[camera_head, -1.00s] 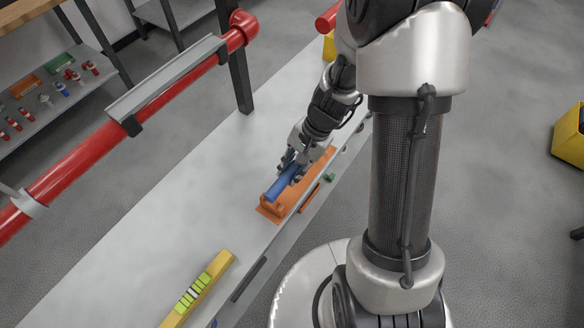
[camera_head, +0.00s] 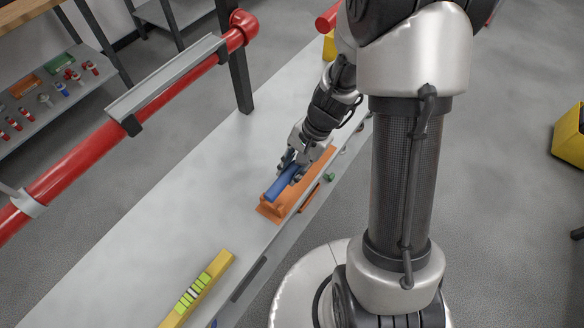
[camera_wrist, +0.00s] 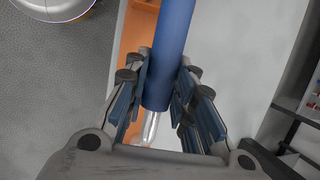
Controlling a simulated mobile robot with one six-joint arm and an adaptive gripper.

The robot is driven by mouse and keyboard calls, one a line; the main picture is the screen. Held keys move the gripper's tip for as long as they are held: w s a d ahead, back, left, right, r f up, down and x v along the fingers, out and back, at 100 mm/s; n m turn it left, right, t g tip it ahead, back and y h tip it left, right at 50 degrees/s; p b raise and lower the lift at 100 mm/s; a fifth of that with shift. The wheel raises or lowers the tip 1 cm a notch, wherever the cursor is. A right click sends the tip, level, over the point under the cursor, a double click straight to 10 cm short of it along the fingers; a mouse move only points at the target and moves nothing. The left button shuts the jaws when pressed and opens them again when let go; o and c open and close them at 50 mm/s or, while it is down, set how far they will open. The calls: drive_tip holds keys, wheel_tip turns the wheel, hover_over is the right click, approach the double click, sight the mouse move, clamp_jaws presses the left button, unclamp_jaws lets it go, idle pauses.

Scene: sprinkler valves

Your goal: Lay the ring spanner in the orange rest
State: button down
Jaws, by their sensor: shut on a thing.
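The ring spanner (camera_head: 280,184) shows as a blue handle; in the wrist view the blue handle (camera_wrist: 172,45) runs between my fingers, with a bare metal part (camera_wrist: 150,128) below it. My gripper (camera_head: 292,166) is shut on the blue handle; it also shows in the wrist view (camera_wrist: 163,85). The orange rest (camera_head: 272,211) lies along the bench's right edge, directly below the spanner in the head view. In the wrist view the rest (camera_wrist: 132,38) shows at the handle's left side. I cannot tell whether the spanner touches it. The ring end is hidden.
A red pipe (camera_head: 90,150) runs along the left side. A green item (camera_head: 330,177) sits by the bench's right edge. The middle of the bench is clear.

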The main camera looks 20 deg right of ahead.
drive_tip(key=shift+f, duration=0.15)
drive_tip(key=shift+f+b, duration=0.8)
drive_tip(key=shift+f, duration=0.45)
drive_tip(key=c, duration=1.3)
unclamp_jaws()
drive_tip(key=shift+r, duration=0.1)
drive_tip(key=v, duration=1.2)
